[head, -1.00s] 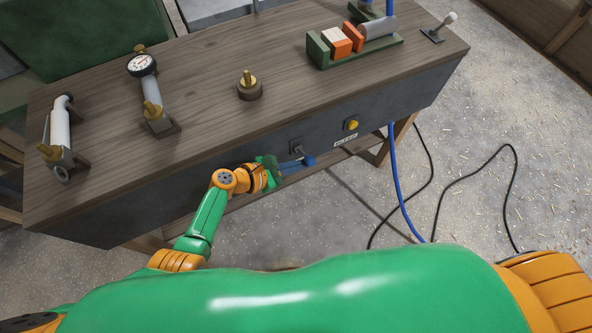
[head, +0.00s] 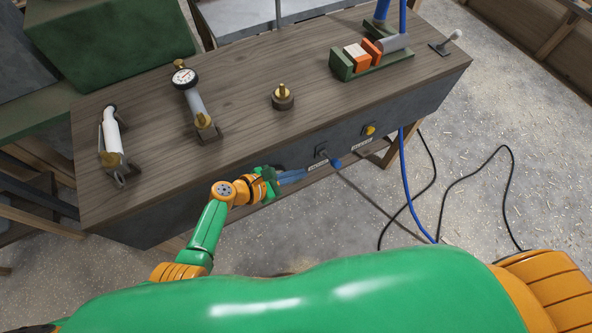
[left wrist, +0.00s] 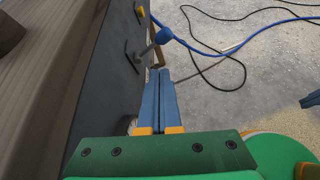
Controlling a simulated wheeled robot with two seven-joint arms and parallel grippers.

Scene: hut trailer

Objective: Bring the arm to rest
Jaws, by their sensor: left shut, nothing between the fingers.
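My left arm comes in from the left in the head view, and its left gripper (head: 303,176) is in front of the bench's front panel. Its blue fingers are shut with nothing between them. In the left wrist view the two fingers (left wrist: 159,73) lie side by side. A lever with a blue knob (head: 336,163) sticks out of the panel just beyond the fingertips. The knob also shows in the left wrist view (left wrist: 164,36), apart from the fingers. My right gripper does not show in the head view.
The wooden bench (head: 240,105) carries a gauge (head: 184,77), a white cylinder (head: 111,135), a brass fitting (head: 283,97) and a green fixture with orange blocks (head: 372,62). A yellow button (head: 369,130) is on the panel. A blue hose (head: 407,185) and black cable (head: 468,163) trail over the floor.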

